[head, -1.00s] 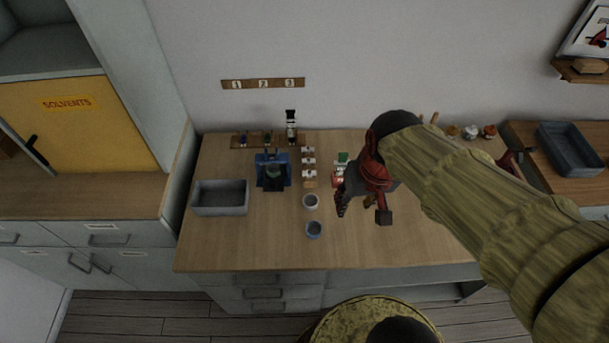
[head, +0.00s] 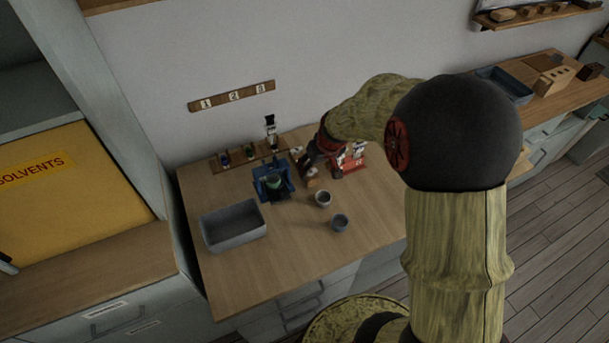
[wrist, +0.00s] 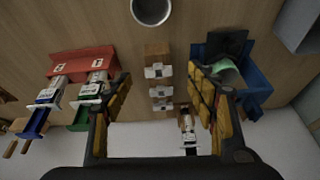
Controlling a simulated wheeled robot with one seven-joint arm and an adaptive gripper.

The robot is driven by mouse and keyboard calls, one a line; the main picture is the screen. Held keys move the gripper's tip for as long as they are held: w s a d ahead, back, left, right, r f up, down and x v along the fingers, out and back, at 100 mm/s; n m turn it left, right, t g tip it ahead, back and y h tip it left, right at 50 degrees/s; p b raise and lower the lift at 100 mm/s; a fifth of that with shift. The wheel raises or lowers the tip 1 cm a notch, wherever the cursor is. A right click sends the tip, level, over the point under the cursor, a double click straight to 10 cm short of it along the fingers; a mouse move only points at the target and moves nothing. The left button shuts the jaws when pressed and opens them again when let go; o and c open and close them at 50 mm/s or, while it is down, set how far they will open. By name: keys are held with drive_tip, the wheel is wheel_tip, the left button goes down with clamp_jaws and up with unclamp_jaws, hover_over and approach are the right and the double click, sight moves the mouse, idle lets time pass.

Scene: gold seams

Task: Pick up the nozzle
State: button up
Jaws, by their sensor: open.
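My gripper (wrist: 158,74) is open and empty, pointing down over the bench; the head view shows it partly hidden by my arm. Between its fingers in the wrist view is a wooden block (wrist: 157,49) with small pale pieces (wrist: 159,71) in a row, which look like nozzles. They appear below the fingertips, apart from both fingers. In the head view the block (head: 312,183) shows only in part beside the gripper. I cannot tell for sure which piece is the nozzle. Further along the row is a black-and-white bottle-like item (wrist: 188,125).
A blue stand (head: 270,181) with a green item is close on one side of the gripper. A red holder (head: 349,162) with cartridges is on the other. A grey tray (head: 234,225) lies left. The bench front is clear.

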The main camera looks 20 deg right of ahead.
sight(310, 172)
drive_tip(key=shift+w+d+f+n+b, duration=0.15)
drive_tip(key=shift+w+f+b, duration=0.15)
drive_tip(key=shift+f, duration=0.25)
drive_tip(key=shift+w+d+f+n+b, duration=0.1)
drive_tip(key=shift+w+f+n+b, duration=0.05)
drive_tip(key=shift+w+f, duration=0.3)
drive_tip(key=shift+w+b+x, duration=0.15)
drive_tip(key=shift+b+x, duration=0.4)
drive_tip(key=shift+x, duration=0.85)
drive_tip(key=shift+w+b+x, duration=0.15)
drive_tip(key=shift+b+x, duration=0.35)
drive_tip(key=shift+x, duration=0.85)
drive_tip(key=shift+a+r, duration=0.1)
drive_tip(key=shift+r, duration=0.05)
drive_tip(key=shift+c, duration=0.2)
drive_tip(key=c, duration=0.7)
drive_tip(key=shift+c, duration=0.8)
